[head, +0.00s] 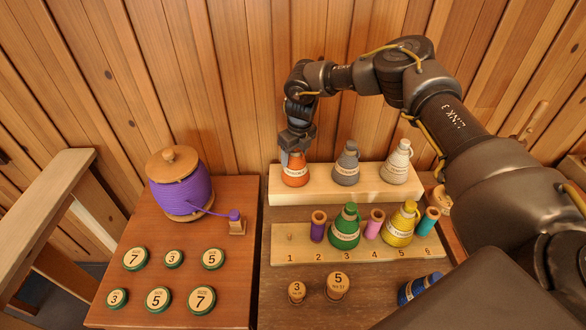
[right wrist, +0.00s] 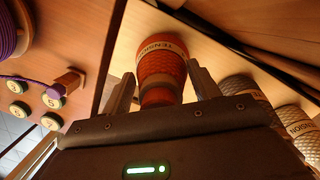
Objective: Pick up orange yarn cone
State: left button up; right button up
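The orange yarn cone (head: 295,173) with a cream label stands at the left end of the pale raised shelf (head: 330,190). My right gripper (head: 296,150) points down over it and hides its top in the head view. In the right wrist view the orange cone (right wrist: 161,60) lies between the two fingers of my right gripper (right wrist: 160,80). The fingers are spread, with visible gaps beside the cone's narrow neck. My left gripper is not in view.
Grey (head: 346,166) and white (head: 396,164) cones stand right of the orange one. Green (head: 344,230) and yellow (head: 400,226) cones and small spools stand on the numbered board (head: 290,250) in front. A purple yarn spool (head: 182,190) sits left. A wood wall is close behind.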

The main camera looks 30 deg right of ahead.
aim_at(295, 174)
jog(key=c, duration=1)
jog(key=shift+r, duration=0.1)
jog(key=shift+w+r+b, duration=0.1)
jog(key=shift+r+b, duration=0.6)
jog(key=shift+r, duration=0.1)
jog(key=s+a+r+b, duration=0.1)
jog(key=s+a+r, duration=0.1)
jog(key=s+r, duration=0.1)
jog(key=s+a+r+b, duration=0.2)
jog(key=s+r, duration=0.2)
jog(key=s, duration=0.1)
jog(key=s+a+r+b, duration=0.2)
jog(key=s+r, duration=0.2)
jog(key=shift+s+r, duration=0.2)
jog(key=shift+s, duration=0.2)
